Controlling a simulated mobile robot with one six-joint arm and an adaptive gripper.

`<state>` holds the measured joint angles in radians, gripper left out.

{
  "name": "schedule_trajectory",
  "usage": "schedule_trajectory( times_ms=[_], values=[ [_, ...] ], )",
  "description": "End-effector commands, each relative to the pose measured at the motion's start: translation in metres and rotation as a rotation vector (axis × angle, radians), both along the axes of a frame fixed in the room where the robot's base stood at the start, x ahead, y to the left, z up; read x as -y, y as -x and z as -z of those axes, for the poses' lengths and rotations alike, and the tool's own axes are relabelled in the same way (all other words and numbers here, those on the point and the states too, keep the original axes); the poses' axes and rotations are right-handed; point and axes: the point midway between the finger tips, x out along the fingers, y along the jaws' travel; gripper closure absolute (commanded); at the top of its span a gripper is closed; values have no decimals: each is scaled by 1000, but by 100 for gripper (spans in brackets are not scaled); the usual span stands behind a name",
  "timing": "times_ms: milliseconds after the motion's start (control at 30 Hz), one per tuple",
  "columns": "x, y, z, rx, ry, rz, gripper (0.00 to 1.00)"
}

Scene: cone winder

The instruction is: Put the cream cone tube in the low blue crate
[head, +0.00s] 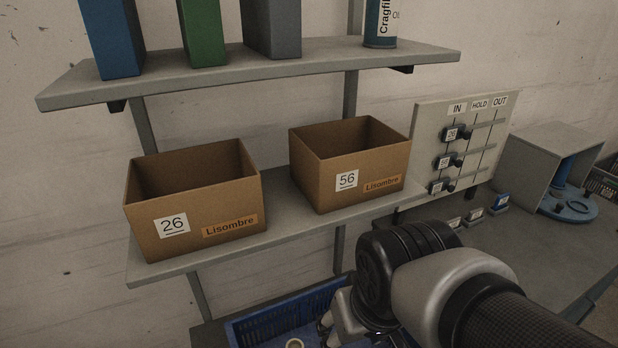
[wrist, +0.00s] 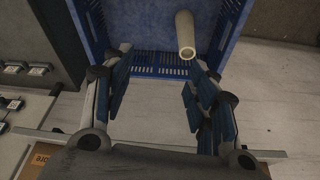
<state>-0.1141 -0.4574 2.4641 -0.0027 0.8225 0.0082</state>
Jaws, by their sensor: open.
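The cream cone tube (wrist: 185,34) shows in the wrist view within the outline of the low blue crate (wrist: 140,70), near the crate's right side, with one open end facing the camera. I cannot tell whether it rests on the crate floor. In the head view only the tube's round end (head: 294,343) shows at the bottom edge, inside the crate's rim (head: 275,322). My gripper (wrist: 157,60) is open and empty, its fingers spread over the crate's edge. The right finger is close to the tube but looks apart from it. In the head view my gripper (head: 333,322) is partly cut off.
Two cardboard boxes, marked 26 (head: 195,220) and 56 (head: 345,180), stand on a shelf (head: 280,212) above the crate. An upper shelf (head: 250,68) holds several binders and a can. A tag board (head: 470,140) and a grey housing (head: 550,160) stand to the right.

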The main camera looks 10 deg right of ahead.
Motion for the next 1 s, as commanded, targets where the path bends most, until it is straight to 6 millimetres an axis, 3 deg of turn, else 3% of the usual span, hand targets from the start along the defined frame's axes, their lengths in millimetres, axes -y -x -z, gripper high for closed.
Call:
schedule_trajectory(
  times_ms=[100, 300, 867, 1000],
  values=[
    [19, 28, -17, 58, -4, 62, 47],
    [30, 52, -25, 94, -4, 107, 47],
    [31, 53, -24, 95, -4, 109, 47],
    [31, 53, -24, 95, -4, 109, 56]
  ],
)
